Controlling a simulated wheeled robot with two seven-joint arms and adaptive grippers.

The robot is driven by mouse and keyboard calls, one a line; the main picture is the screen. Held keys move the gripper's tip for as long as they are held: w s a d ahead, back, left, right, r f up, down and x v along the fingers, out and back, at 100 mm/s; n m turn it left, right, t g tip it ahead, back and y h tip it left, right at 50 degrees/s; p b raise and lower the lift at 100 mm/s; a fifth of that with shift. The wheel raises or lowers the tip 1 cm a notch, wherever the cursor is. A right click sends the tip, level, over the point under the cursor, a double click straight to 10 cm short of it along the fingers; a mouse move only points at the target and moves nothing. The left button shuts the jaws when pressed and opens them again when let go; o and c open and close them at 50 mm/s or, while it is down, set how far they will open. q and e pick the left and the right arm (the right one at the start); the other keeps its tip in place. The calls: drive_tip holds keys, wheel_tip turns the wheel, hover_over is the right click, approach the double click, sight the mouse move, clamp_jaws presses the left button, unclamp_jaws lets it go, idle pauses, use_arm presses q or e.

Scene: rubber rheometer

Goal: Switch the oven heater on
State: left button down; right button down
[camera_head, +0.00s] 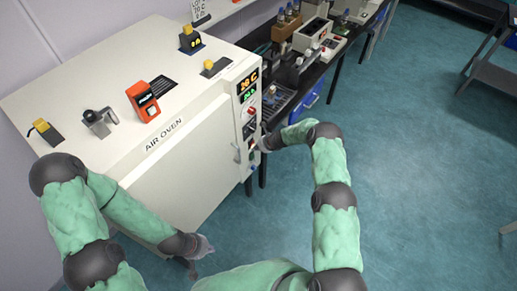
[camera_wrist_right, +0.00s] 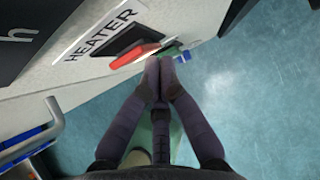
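The air oven (camera_head: 165,150) is a large white box at the left of the head view, with a control panel on its right front edge. In the right wrist view the heater switch (camera_wrist_right: 134,55) is a red rocker in a black frame beside the printed label HEATER (camera_wrist_right: 97,33). My right gripper (camera_wrist_right: 161,76) has its fingertips together with nothing seen between them, close to the rocker's right end; I cannot tell whether they touch. It also shows in the head view (camera_head: 260,142) at the panel. My left gripper (camera_head: 203,246) hangs low before the oven, too small to judge.
The panel carries an orange display (camera_head: 247,81) and a green display (camera_head: 249,95). An orange device (camera_head: 143,100) and several small items stand on the oven top. A black bench (camera_head: 315,70) with instruments runs behind to the right. The floor at right is open.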

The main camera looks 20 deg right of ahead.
use_arm(q)
drive_tip(key=shift+r, duration=0.1)
use_arm(e)
drive_tip(key=shift+r, duration=0.1)
use_arm(q)
drive_tip(key=shift+r+p, duration=0.3)
drive_tip(key=shift+p, duration=0.05)
use_arm(e)
drive_tip(key=shift+r, duration=0.7)
use_arm(q)
drive_tip(key=shift+f, duration=0.1)
use_arm(e)
drive_tip(key=shift+d, duration=0.1)
